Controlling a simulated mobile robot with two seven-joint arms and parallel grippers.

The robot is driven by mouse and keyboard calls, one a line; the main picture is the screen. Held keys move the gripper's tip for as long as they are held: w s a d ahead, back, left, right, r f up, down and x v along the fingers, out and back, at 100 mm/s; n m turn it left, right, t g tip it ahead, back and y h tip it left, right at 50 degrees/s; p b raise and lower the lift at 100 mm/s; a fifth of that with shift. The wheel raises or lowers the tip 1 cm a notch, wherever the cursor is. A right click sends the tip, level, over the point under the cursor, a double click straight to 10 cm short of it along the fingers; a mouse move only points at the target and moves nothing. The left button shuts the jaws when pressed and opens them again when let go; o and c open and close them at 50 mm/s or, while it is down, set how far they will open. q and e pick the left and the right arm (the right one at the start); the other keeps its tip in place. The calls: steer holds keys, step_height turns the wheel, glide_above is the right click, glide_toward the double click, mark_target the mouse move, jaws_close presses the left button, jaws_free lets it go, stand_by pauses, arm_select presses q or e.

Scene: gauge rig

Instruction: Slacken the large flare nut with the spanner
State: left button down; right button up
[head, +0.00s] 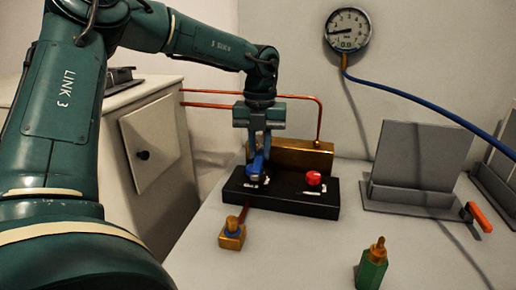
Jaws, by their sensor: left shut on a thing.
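My left gripper (258,153) reaches down from above and is shut on the blue valve knob (256,168) at the left of the black base (290,205). The fingers partly hide the knob. A small brass fitting (232,238) with a blue ring stands on the table in front of the base, with a copper pipe running to it. I cannot tell whether it carries the large flare nut. An orange-red handle (479,216) by the grey stand at the right may be the spanner; its shape is unclear. My right gripper is not in view.
A red knob (314,178) sits right of the blue one, before a brass block (303,155). A green bottle with a brass top (372,268) stands at the front. A gauge (348,30) with a blue hose (425,103) hangs behind. The grey stand (420,165) is at right.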

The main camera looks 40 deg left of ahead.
mark_target(257, 165)
arm_select(q)
steer(key=shift+w+d+n, duration=0.65)
steer(key=shift+n, duration=0.25)
stand_by(0.9)
steer(key=shift+s+a+m, duration=0.6)
steer(key=shift+a+m, duration=0.1)
steer(key=shift+m, duration=0.2)
stand_by(0.4)
steer(key=shift+s+d, duration=0.1)
steer(key=shift+s+d+b, duration=0.6)
steer(key=shift+s+d, duration=0.1)
steer(key=shift+s, duration=0.25)
steer(key=shift+s+d+b, duration=0.6)
steer(key=shift+s+d, duration=0.1)
steer(key=shift+s, duration=0.25)
steer(key=shift+r, duration=0.15)
steer(key=shift+r+p, duration=1.75)
steer(key=shift+r, duration=0.45)
